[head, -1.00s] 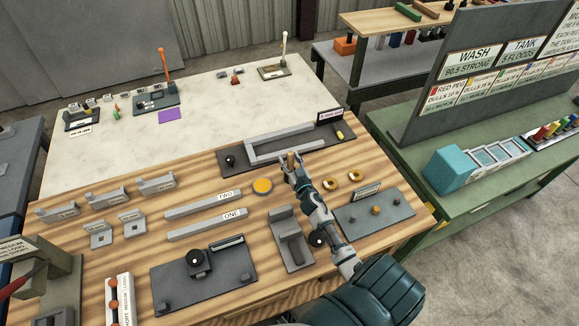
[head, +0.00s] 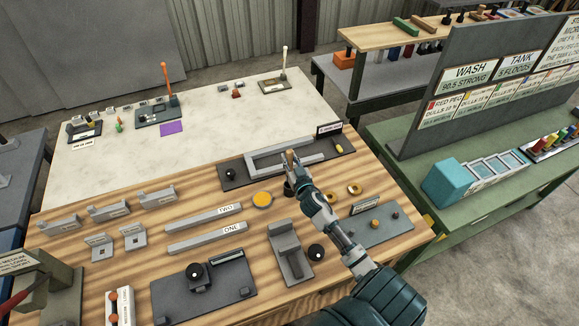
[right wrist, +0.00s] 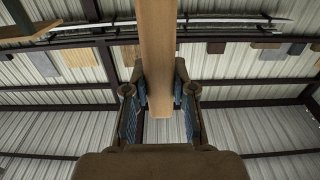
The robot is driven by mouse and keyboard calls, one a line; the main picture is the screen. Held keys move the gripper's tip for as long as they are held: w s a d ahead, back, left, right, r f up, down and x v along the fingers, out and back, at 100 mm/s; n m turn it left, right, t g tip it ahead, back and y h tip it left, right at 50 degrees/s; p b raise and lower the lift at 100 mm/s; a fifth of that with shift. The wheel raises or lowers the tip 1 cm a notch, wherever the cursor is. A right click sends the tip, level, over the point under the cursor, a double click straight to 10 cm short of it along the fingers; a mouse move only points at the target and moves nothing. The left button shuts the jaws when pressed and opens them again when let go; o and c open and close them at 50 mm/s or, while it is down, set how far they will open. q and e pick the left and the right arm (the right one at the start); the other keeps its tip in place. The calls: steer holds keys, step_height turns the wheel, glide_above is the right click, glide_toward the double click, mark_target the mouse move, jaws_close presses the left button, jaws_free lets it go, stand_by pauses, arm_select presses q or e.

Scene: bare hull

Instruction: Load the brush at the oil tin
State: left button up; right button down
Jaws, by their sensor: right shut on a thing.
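The oil tin (head: 262,200) appears to be the low round dish with a yellow-orange surface, on the wooden bench top. My right gripper (head: 291,168) is shut on the wooden handle of a brush (head: 290,155), to the right of the tin and a little beyond it. In the right wrist view the flat pale handle (right wrist: 158,60) stands between the two fingers (right wrist: 160,100). A dark part shows just below the gripper in the head view; I cannot tell if it is the bristles. My left gripper is out of view.
A grey frame on a dark plate (head: 236,177) lies just behind the gripper. Two brass rings (head: 354,188) lie to its right. Grey bars (head: 205,239) lie left of the tin, and a grey block (head: 290,255) stands in front. A pale slab (head: 110,165) lies beyond.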

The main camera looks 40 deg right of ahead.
steer(key=w+a+b, duration=0.3)
steer(key=w+a, duration=0.1)
steer(key=a, duration=0.8)
steer(key=f+b, duration=0.4)
steer(key=f, duration=0.1)
steer(key=shift+s+d+f+b, duration=0.15)
steer(key=shift+s+f+b, duration=0.05)
steer(key=shift+f+b, duration=0.2)
steer(key=shift+d+f, duration=0.15)
steer(key=shift+d, duration=0.2)
steer(key=shift+a+f, duration=0.2)
steer(key=shift+a, duration=0.05)
steer(key=shift+d+f+b, duration=0.1)
steer(key=shift+f+b, duration=0.15)
steer(key=shift+b, duration=0.1)
stand_by(0.5)
